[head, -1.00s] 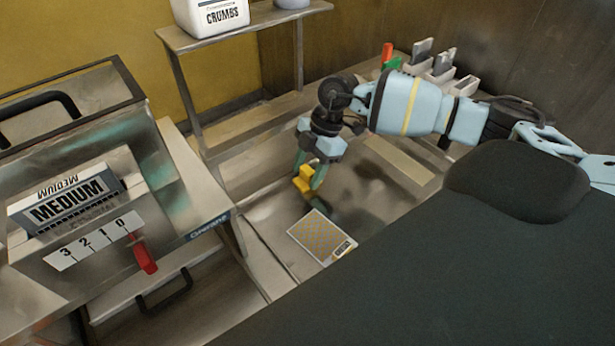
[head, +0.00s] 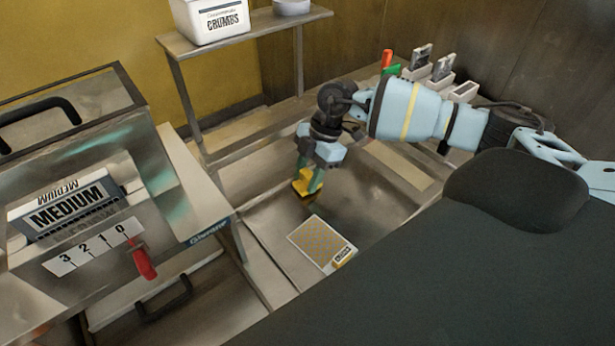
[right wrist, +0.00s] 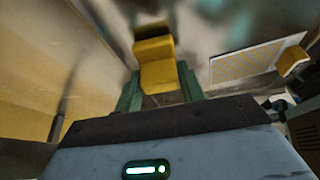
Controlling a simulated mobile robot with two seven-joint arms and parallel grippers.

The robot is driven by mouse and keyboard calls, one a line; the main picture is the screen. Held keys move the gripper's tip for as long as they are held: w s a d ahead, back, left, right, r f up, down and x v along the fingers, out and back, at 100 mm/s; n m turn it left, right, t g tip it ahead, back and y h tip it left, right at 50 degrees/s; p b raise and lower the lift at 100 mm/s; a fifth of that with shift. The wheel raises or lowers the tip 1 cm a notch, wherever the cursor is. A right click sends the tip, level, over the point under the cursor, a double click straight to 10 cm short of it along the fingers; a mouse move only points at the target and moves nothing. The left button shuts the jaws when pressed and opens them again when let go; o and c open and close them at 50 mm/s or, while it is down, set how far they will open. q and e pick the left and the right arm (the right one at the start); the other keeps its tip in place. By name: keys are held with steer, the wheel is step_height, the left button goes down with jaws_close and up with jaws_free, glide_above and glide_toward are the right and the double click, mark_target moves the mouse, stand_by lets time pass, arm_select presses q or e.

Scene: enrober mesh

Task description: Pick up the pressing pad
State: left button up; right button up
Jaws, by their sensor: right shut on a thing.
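The yellow stepped block, which I take to be the pressing pad (head: 307,188), is at the end of my right gripper (head: 311,180), above the metal worktop or just on it; I cannot tell which. In the right wrist view the pad (right wrist: 157,62) sits between the two green fingers of my right gripper (right wrist: 158,88), which is shut on it. The pad's lower face is hidden. My left gripper is not in view.
A yellow-patterned mesh panel (head: 318,238) with a labelled yellow tab lies close by on the worktop. A machine marked MEDIUM (head: 75,205) with a red lever (head: 142,262) stands at left. A shelf (head: 250,29) holds a CRUMBS tub (head: 212,18). Slotted holders (head: 440,75) stand at the back right.

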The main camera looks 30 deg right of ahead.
mark_target(306, 177)
steer(key=shift+r, duration=0.55)
steer(key=shift+s+r, duration=0.2)
steer(key=shift+r, duration=0.3)
steer(key=shift+s+r, duration=0.2)
steer(key=shift+r, duration=0.3)
steer(key=s+a, duration=0.1)
steer(key=s, duration=0.4)
steer(key=s+a+r, duration=0.1)
steer(key=s, duration=0.4)
steer(key=s+a+p, duration=0.1)
steer(key=s, duration=0.4)
steer(key=shift+r, duration=0.15)
